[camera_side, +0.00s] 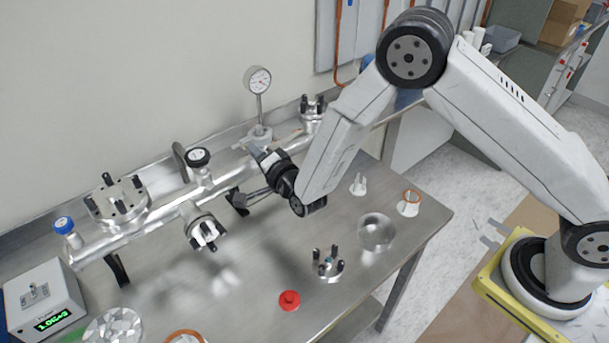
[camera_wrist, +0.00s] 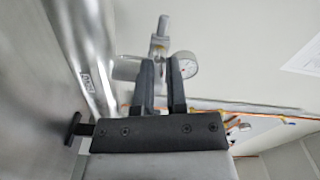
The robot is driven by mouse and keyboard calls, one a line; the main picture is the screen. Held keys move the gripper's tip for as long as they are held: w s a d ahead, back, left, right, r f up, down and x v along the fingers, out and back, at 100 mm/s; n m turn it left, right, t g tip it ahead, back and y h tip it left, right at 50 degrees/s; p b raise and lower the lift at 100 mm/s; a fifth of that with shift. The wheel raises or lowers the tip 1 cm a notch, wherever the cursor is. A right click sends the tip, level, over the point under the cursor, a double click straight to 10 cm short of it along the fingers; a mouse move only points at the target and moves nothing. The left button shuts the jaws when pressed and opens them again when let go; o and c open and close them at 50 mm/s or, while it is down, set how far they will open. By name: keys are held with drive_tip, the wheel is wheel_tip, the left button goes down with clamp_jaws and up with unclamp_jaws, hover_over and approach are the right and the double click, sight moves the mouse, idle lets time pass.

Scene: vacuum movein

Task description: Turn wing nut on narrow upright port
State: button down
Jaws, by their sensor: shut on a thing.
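The narrow upright port (camera_side: 260,132) rises from the metal manifold tube (camera_side: 160,222), with a round dial gauge (camera_side: 259,80) on top. A clamp (camera_side: 243,144) sits around the port at the gauge's base; its wing nut is small and mostly hidden by my fingers. My gripper (camera_side: 258,153) reaches up to the clamp from the lower right. In the wrist view, my gripper (camera_wrist: 161,70) has both black fingers closed on the wing nut, with a small gap between them. The clamp's metal stud (camera_wrist: 160,28) shows beyond the fingertips. The gauge (camera_wrist: 184,64) is partly behind the right finger.
Other ports, one with a black knob (camera_side: 198,157), stand along the manifold. A red cap (camera_side: 289,300), a pronged flange (camera_side: 328,265) and a clear disc (camera_side: 377,231) lie on the steel table (camera_side: 245,285). A readout box (camera_side: 42,298) stands at the left.

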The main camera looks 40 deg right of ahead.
drive_tip(key=m, duration=2)
drive_tip(key=shift+a+f+m, duration=0.15)
drive_tip(key=shift+f+m, duration=0.05)
drive_tip(key=shift+m, duration=0.1)
drive_tip(key=c, duration=1)
unclamp_jaws()
drive_tip(key=shift+o, duration=0.2)
drive_tip(key=shift+s, duration=0.2)
drive_tip(key=s, duration=0.7)
drive_tip(key=shift+s, duration=0.25)
